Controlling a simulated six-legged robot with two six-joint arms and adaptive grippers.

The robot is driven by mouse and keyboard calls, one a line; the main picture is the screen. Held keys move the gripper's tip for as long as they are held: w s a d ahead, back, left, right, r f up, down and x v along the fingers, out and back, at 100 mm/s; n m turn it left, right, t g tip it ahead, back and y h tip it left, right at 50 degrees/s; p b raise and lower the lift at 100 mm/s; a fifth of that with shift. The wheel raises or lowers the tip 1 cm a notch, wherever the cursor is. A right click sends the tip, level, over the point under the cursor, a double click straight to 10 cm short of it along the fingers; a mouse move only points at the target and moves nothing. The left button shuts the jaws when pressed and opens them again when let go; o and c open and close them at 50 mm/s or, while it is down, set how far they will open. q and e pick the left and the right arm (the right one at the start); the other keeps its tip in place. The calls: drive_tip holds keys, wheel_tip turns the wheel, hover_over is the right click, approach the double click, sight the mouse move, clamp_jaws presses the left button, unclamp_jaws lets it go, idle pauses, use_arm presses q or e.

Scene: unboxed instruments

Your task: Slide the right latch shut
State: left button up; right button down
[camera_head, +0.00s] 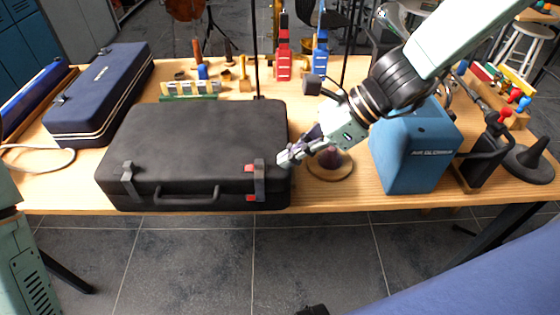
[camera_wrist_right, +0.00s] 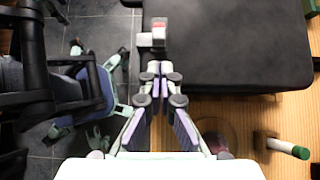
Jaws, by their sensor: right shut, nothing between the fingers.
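A closed black case (camera_head: 200,135) lies on the wooden table with its handle (camera_head: 187,197) toward the front edge. Its right latch (camera_head: 259,182) is a dark grey strip on the front, with red patches showing beside it at top and bottom. The left latch (camera_head: 128,180) shows no red. My right gripper (camera_head: 285,160) is shut and empty, just right of the right latch near the case's front right corner. In the wrist view, the gripper's tips (camera_wrist_right: 160,68) point at the right latch (camera_wrist_right: 152,40), with a small gap. My left gripper is out of view.
A navy case (camera_head: 98,95) lies at left and a blue box (camera_head: 412,150) stands at right. Small colourful instruments line the back. The table's front edge is close to the black case.

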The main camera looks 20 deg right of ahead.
sight(259, 164)
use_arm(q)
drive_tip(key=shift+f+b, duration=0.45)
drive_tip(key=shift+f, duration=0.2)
use_arm(e)
drive_tip(key=shift+w+a, duration=0.25)
drive_tip(key=shift+a, duration=0.8)
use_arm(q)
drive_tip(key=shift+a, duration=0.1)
use_arm(e)
drive_tip(key=shift+a, duration=0.1)
